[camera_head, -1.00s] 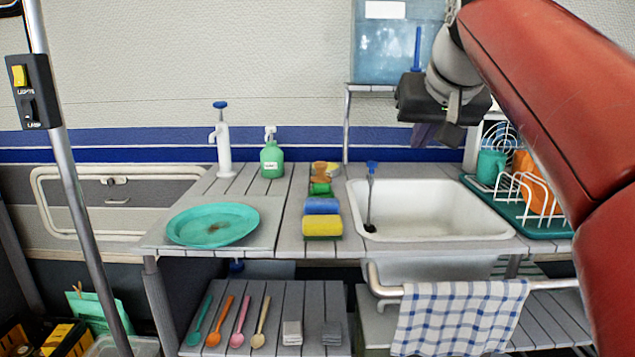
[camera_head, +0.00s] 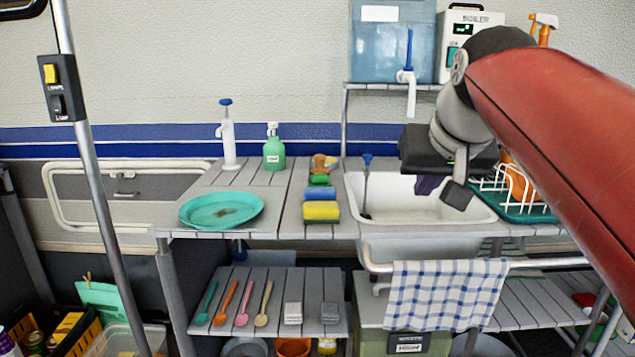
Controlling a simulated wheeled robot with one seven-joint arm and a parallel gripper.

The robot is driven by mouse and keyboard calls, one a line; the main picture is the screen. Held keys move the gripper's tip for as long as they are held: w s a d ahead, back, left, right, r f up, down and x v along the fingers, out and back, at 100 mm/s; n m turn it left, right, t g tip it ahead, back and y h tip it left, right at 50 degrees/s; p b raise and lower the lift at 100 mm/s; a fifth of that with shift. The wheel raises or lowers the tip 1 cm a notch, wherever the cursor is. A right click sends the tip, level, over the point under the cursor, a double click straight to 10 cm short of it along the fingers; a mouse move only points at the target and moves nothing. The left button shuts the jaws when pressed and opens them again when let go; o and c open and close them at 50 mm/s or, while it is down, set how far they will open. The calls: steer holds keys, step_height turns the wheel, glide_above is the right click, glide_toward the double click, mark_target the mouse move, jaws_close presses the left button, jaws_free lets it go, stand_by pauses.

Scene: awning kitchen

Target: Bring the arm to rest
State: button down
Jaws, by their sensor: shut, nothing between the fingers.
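My gripper (camera_head: 443,190) hangs at the end of my red arm, in front of the right part of the white sink (camera_head: 395,208). It is shut and holds nothing. Its dark body hides part of the sink's back edge and of the dish rack (camera_head: 525,213). The red arm comes in from the right edge of the picture and hides part of the rack's right side.
A teal plate (camera_head: 222,211) with a brown stain lies left on the counter. Several sponges (camera_head: 321,211) lie beside the sink. A water tank (camera_head: 391,45) and a boiler (camera_head: 468,30) stand on the shelf above. A checked towel (camera_head: 443,293) hangs in front. A pole (camera_head: 97,190) stands left.

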steer(key=s+f+g, duration=0.1)
steer(key=s+f, duration=0.7)
steer(key=f, duration=0.5)
steer(key=s+f+g, duration=0.1)
steer(key=s+f, duration=0.8)
steer(key=f, duration=0.4)
steer(key=shift+a, duration=0.15)
steer(key=shift+s, duration=0.1)
